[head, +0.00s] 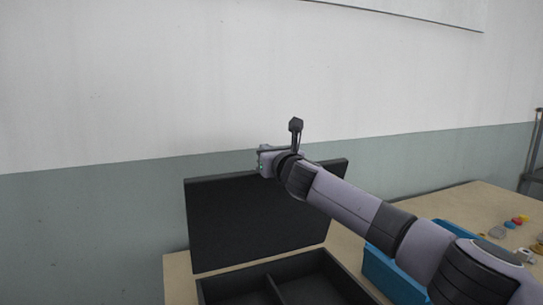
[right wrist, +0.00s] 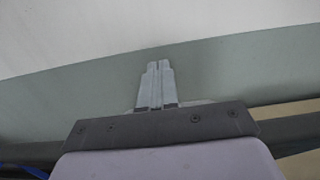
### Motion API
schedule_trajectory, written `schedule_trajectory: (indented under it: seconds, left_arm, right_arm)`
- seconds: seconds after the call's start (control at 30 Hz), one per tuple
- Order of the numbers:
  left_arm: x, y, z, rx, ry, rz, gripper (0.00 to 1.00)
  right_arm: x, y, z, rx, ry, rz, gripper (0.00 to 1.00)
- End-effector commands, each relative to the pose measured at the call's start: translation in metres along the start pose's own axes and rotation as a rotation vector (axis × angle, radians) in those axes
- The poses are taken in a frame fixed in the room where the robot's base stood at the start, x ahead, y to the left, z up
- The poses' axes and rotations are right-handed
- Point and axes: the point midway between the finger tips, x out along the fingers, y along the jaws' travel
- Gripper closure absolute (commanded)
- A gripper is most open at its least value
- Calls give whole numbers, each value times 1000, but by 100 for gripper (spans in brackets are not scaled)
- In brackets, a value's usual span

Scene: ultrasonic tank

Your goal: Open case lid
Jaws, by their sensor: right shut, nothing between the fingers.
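A black case stands open on the wooden table. Its lid (head: 255,215) is raised, standing nearly upright at the back, and its base (head: 235,287) shows compartments divided by a wall. I cannot tell whether the hand touches the lid. My left gripper is not in view.
A blue container (head: 385,278) stands right of the case, partly hidden by my right arm. Several small coloured items (head: 520,220) lie on the table (head: 460,205) at the right. A wall rises behind the table.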

Motion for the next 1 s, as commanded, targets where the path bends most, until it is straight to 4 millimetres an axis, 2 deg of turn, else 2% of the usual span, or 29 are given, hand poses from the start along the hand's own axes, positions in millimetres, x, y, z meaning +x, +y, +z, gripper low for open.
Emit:
schedule_trajectory:
  seconds: [0.27,1.0]
  left_arm:
    - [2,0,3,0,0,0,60]
    - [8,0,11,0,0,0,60]
  right_arm:
    - [-13,-1,0,0,-1,1,100]
    - [-67,0,-1,1,1,0,100]
